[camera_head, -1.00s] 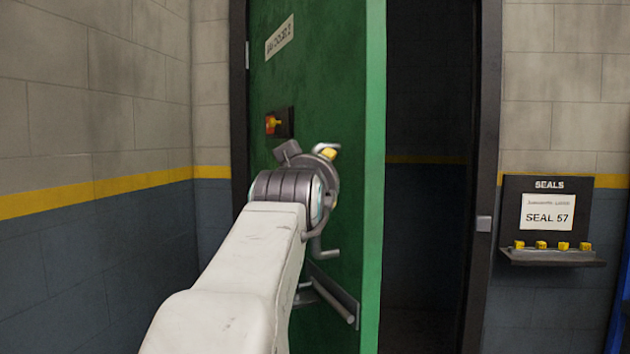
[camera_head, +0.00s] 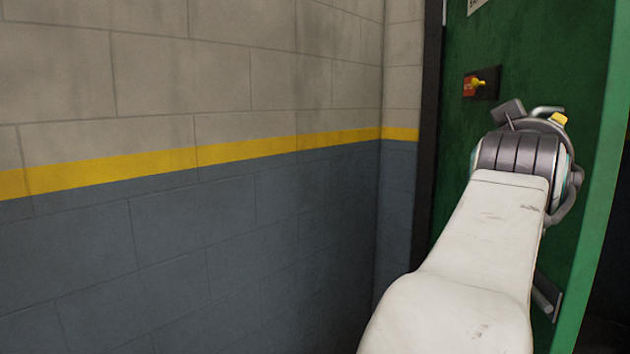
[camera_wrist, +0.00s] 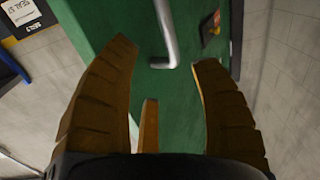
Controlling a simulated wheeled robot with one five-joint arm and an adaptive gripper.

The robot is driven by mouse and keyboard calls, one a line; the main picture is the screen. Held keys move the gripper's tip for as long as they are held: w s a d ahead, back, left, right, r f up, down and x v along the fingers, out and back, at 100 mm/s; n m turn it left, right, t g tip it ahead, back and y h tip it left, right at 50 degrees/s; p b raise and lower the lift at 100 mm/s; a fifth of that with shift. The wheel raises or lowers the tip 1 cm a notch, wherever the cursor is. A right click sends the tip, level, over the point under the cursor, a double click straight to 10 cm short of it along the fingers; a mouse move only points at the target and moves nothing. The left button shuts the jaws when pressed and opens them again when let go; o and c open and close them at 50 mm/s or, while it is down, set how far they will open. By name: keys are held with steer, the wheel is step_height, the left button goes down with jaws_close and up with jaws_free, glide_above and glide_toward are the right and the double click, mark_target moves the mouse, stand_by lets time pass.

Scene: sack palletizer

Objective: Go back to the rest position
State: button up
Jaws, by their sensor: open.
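My gripper (camera_wrist: 160,100) shows in the wrist view with its ribbed, brown-yellow fingers spread apart and nothing between them. Its fingers point toward a green door (camera_wrist: 150,90). A bent grey metal handle (camera_wrist: 167,35) on the door lies just beyond the fingertips. In the head view my white arm reaches to the right, and the wrist hides much of the gripper in front of the green door (camera_head: 590,150). Whether the fingers touch the door cannot be told.
A grey block wall with a yellow stripe (camera_head: 270,146) fills the left. The seals board (camera_wrist: 22,18) shows at the wrist view's top left. The door's edge stands close to my arm.

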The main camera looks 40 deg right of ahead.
step_height(320, 180, down, 18)
steer(key=a+g+y, duration=0.1)
steer(key=a+y, duration=0.1)
steer(key=y, duration=0.4)
steer(key=w+a+f+n+y+p, duration=0.1)
steer(key=a+f+y, duration=0.25)
steer(key=f, duration=0.35)
steer(key=w+a+f+n+y+p, duration=0.1)
steer(key=a+f+y, duration=0.1)
steer(key=a+f, duration=0.35)
steer(key=w+a+f+n+y+p, duration=0.2)
steer(key=w+a+f+n, duration=0.15)
steer(key=a, duration=0.65)
steer(key=w+a+f+n+y+p, duration=0.2)
steer(key=a+f+n+y+p, duration=0.15)
steer(key=a, duration=0.55)
steer(key=w+a+r+n+p, duration=0.2)
steer(key=a+n, duration=0.4)
steer(key=a, duration=0.3)
steer(key=shift+a+r+n+t+y+p, duration=0.3)
steer(key=shift+r+p, duration=0.15)
steer(key=shift+r, duration=0.8)
steer(key=shift+d, duration=0.1)
